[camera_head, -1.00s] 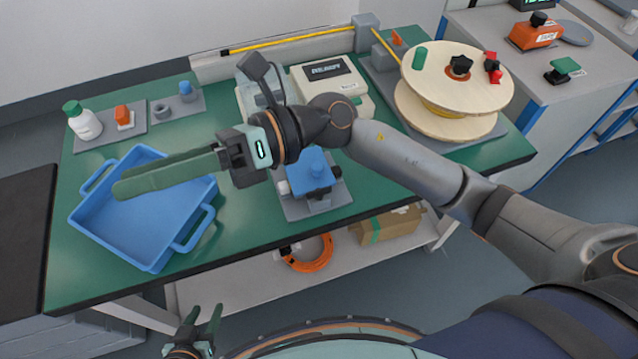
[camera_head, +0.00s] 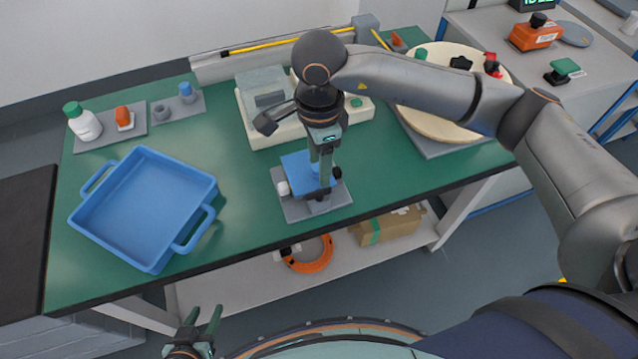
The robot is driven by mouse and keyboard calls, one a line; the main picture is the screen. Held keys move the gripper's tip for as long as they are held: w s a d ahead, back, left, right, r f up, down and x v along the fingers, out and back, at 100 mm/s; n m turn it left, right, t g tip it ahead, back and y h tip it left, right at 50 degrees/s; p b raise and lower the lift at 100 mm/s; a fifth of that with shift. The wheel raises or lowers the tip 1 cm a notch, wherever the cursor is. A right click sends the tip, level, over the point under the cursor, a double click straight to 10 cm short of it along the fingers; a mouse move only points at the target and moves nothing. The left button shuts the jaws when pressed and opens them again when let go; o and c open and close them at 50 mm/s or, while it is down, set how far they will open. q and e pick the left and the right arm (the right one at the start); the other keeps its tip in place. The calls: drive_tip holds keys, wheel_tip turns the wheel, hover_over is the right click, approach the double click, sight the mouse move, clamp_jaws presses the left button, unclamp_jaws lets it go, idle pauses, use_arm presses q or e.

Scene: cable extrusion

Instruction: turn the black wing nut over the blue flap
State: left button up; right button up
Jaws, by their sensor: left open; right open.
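The blue flap (camera_head: 298,172) is part of a small device on a grey base plate (camera_head: 292,210) near the table's front edge. My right gripper (camera_head: 322,180) points down over the right part of the flap. Its green fingers are open, but the gap between them is hard to see from here. I cannot make out the black wing nut over the flap; the gripper and its fingers cover that area. Whether the fingers touch anything is unclear. My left gripper (camera_head: 203,322) is open and empty at the bottom left, low in front of the table.
A blue tray (camera_head: 140,264) stands on the left of the green table. Behind the flap device is a pale machine (camera_head: 355,106), and a wooden cable reel (camera_head: 430,122) stands to the right. Bottles and small parts are at the back left.

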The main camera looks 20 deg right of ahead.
sight(319, 191)
wheel_tip(319, 191, down, 8)
drive_tip(key=shift+r, duration=0.1)
drive_tip(key=shift+c, duration=0.2)
clamp_jaws()
idle(0.4)
